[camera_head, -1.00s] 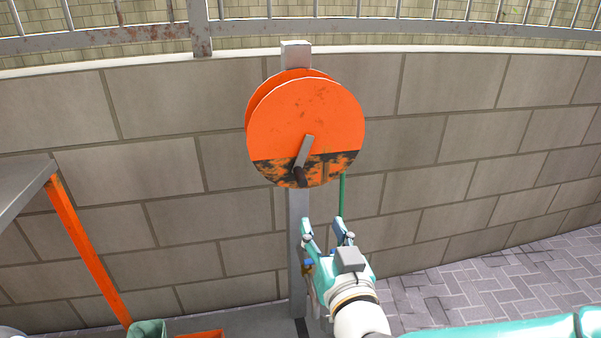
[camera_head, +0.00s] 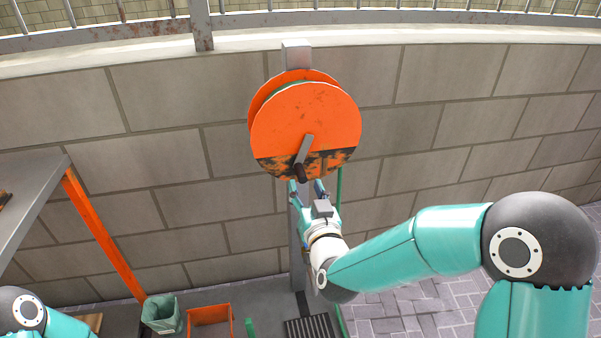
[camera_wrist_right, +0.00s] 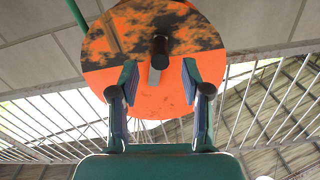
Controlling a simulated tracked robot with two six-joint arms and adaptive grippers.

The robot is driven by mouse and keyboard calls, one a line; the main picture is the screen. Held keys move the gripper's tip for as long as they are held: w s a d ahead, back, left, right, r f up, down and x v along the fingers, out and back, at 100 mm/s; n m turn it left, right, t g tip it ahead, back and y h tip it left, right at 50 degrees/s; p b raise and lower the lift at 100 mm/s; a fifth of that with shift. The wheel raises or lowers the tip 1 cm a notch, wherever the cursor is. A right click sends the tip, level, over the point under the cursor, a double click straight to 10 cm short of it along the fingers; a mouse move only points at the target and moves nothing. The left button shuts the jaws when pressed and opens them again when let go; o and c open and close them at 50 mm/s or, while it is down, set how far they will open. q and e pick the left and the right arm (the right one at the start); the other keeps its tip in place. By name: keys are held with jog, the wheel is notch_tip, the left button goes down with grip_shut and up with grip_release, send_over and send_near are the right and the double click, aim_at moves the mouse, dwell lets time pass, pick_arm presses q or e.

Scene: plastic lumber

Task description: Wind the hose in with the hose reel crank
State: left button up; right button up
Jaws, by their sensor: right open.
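The orange hose reel (camera_head: 303,118) with a scuffed black lower band is mounted on a grey post (camera_head: 297,56) in front of the block wall. Its grey crank arm (camera_head: 305,148) points down and slightly left, ending in a dark handle (camera_head: 300,172). The green hose (camera_head: 339,185) hangs from the reel's right side. My right gripper (camera_head: 306,186) is open just below the handle. In the right wrist view, the handle (camera_wrist_right: 159,47) shows beyond and between the open fingertips (camera_wrist_right: 160,75), with nothing held. Part of my left arm shows at the bottom left; its gripper is out of frame.
A grey shelf (camera_head: 30,205) with an orange leg (camera_head: 103,235) stands at the left. A green bin (camera_head: 162,314) and an orange crate (camera_head: 209,321) are at the bottom, near a dark grate (camera_head: 308,328). Paved ground lies to the right.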

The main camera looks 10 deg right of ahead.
jog(key=w, duration=0.5)
grip_shut()
jog(key=shift+a, duration=0.2)
dwell(0.3)
